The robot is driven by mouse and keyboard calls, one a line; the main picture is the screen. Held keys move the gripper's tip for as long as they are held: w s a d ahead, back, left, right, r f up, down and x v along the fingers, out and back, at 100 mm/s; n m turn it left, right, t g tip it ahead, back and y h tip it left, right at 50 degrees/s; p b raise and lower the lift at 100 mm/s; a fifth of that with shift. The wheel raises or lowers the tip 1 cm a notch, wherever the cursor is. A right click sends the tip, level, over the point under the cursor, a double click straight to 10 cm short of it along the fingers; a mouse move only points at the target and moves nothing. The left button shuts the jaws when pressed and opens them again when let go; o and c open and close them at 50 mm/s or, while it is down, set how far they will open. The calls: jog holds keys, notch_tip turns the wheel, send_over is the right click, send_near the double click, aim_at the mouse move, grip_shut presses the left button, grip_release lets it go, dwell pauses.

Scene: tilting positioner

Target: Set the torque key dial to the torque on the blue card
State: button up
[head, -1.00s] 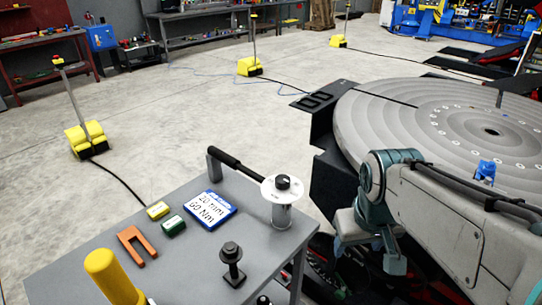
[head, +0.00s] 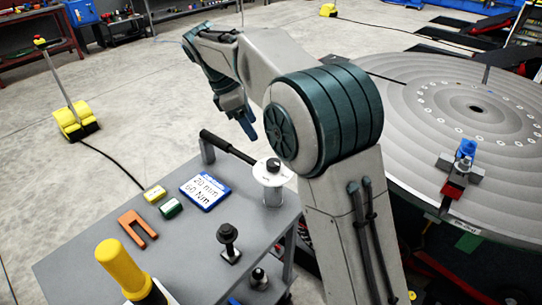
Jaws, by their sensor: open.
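The torque key (head: 228,146) has a long black handle running to a white round dial with a dark knob (head: 273,165). The dial sits on top of a grey cylinder at the table's right edge. The handle's far end rests by a grey upright post. The blue card (head: 205,190) lies flat on the table, left of the dial; its white face seems to read 20 mm and 60 Nm. My gripper (head: 247,128) is open and empty, pointing down, above and behind the torque key handle, apart from it. The dial's setting is too small to read.
On the grey table (head: 75,265) lie an orange fork-shaped piece (head: 138,228), a yellow block (head: 155,193), a green block (head: 171,208), a black bolt-like part (head: 229,243) and a yellow cylinder (head: 122,268). A large grey turntable (head: 440,110) stands right.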

aim_at(271, 162)
jog(key=x, duration=1.3)
jog(key=shift+f+p, duration=0.35)
jog(key=shift+p, duration=0.05)
jog(key=c, duration=1)
